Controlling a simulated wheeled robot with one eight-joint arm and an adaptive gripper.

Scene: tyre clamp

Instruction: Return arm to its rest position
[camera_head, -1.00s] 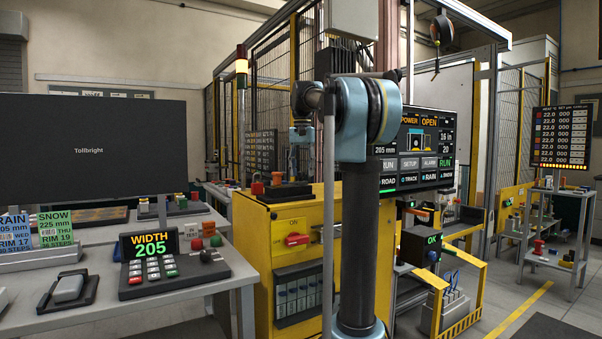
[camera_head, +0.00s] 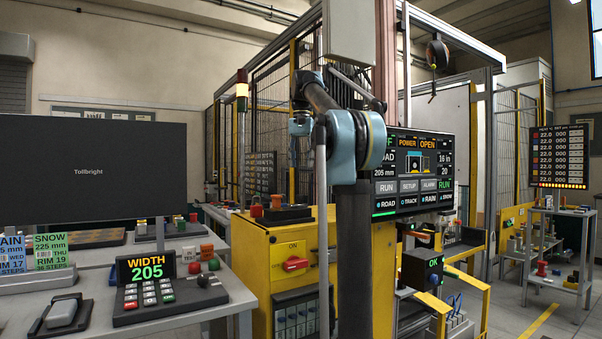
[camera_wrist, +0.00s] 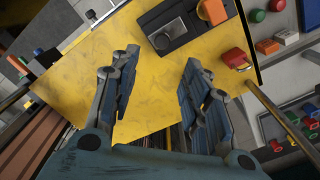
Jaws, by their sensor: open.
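My gripper (camera_wrist: 158,90) shows in the wrist view with its two fingers spread wide apart and nothing between them. It hangs over the yellow cabinet (camera_wrist: 100,75), whose top fills much of that view. In the head view my arm (camera_head: 350,150) stands in the middle, folded at a blue joint, with a dark link reaching up and back to the left. The gripper fingers are not clear in the head view. The yellow cabinet (camera_head: 255,250) stands behind and left of the arm, with a red switch (camera_head: 295,263) on its front.
A status screen (camera_head: 415,170) stands right behind my arm. A grey desk (camera_head: 190,310) with a keypad reading WIDTH 205 (camera_head: 150,285) is at the left. A thin grey pole (camera_head: 322,230) runs close beside the arm. Open floor (camera_head: 530,315) lies at the right.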

